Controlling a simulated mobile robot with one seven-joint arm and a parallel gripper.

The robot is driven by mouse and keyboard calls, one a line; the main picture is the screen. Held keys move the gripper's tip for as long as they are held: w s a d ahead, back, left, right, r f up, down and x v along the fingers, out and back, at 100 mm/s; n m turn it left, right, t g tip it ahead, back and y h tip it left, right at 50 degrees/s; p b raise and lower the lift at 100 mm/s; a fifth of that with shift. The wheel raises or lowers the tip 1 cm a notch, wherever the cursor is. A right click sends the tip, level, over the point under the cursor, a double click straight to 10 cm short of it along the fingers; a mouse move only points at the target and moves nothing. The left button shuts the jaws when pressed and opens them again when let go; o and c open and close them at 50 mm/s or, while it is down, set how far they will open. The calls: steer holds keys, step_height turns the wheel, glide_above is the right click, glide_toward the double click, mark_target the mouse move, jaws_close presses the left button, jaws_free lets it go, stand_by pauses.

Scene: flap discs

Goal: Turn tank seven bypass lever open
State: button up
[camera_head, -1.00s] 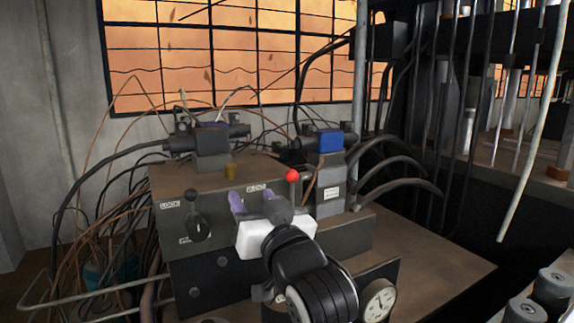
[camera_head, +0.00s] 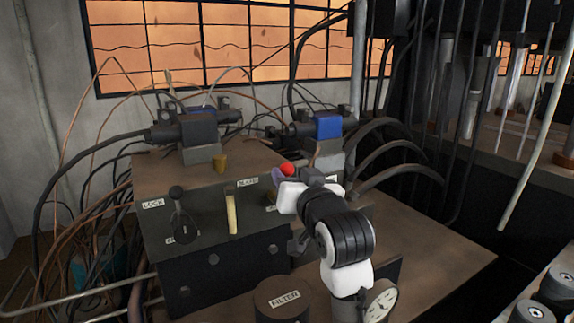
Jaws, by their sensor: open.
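Three levers show on the dark control block. A cream upright lever (camera_head: 231,212) is in the middle, beside a label that seems to read BLEED. A red-knobbed lever (camera_head: 287,169) is at the right. I cannot read a tank seven bypass label on any of them. The white gripper body hides that lever's shaft and base, and I cannot tell if the fingers touch the knob.
Valve bodies with cables (camera_head: 198,140) and a blue-capped valve (camera_head: 327,128) stand behind the levers. A round FILTER cap (camera_head: 283,297) and a dial gauge (camera_head: 380,303) are in front. Thick black hoses (camera_head: 395,172) curve at the right. The brown bench top (camera_head: 430,255) is bare there.

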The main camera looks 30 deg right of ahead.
mark_target(289, 172)
steer(key=shift+p+x, duration=0.3)
steer(key=shift+x, duration=1.85)
steer(key=shift+c, duration=0.3)
jaws_close()
